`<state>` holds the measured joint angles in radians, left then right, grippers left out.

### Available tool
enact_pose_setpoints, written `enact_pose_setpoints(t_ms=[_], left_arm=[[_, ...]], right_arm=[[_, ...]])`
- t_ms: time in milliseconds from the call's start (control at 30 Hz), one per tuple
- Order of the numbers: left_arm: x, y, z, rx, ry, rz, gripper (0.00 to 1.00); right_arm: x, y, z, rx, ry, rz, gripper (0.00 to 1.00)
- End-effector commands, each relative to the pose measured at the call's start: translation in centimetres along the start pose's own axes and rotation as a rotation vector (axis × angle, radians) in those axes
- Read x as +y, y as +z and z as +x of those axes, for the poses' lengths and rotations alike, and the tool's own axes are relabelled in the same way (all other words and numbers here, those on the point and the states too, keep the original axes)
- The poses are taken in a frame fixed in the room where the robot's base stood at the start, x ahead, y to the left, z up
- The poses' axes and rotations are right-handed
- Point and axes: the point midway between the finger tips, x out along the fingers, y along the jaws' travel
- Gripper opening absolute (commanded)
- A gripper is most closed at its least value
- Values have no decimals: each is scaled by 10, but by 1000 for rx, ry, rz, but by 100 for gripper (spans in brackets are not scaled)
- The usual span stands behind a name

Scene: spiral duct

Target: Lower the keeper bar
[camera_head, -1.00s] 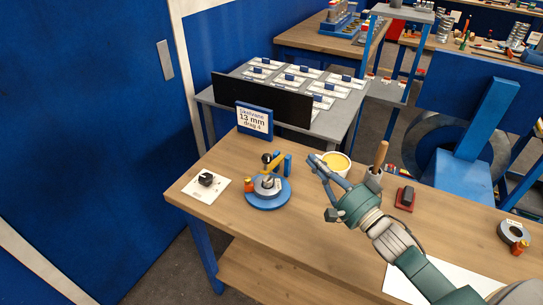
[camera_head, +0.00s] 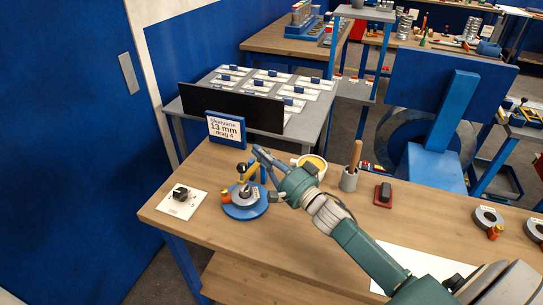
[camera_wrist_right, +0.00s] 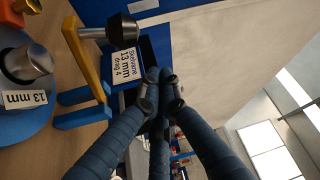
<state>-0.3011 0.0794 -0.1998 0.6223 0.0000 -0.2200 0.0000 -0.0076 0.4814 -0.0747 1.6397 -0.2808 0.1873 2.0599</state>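The keeper bar (camera_head: 251,171) is a yellow arm with a black knob (camera_head: 242,167), raised above the round blue fixture (camera_head: 240,211) and joined to a blue bracket. In the right wrist view the yellow bar (camera_wrist_right: 86,58) slants at the left, with its black knob (camera_wrist_right: 122,31) near the top. A grey metal cylinder (camera_wrist_right: 28,62) sits on the fixture below, beside a "13 mm" label. My right gripper (camera_head: 259,153) is just right of the fixture. Its fingers (camera_wrist_right: 159,90) are close together and empty, apart from the bar. My left gripper is not in view.
A white card with a black object (camera_head: 181,194) lies left of the fixture, and a sign (camera_head: 226,129) stands behind. A bowl of yellow content (camera_head: 313,164) and a grey cup with a wooden handle (camera_head: 349,180) stand to the right. The front of the wooden table is mostly clear.

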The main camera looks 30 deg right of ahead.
Motion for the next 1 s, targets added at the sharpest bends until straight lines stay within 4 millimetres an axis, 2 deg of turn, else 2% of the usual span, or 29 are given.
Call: enact_pose_setpoints(t_ms=[100,233,667,1000], left_arm=[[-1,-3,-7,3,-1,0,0],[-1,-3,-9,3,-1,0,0],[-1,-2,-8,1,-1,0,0],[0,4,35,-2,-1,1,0]], right_arm=[[0,16,-7,0,4,6,0],[1,26,-11,0,4,4,0],[3,30,-12,-1,3,-1,0],[23,50,-24,-2,-100,-189,0]])
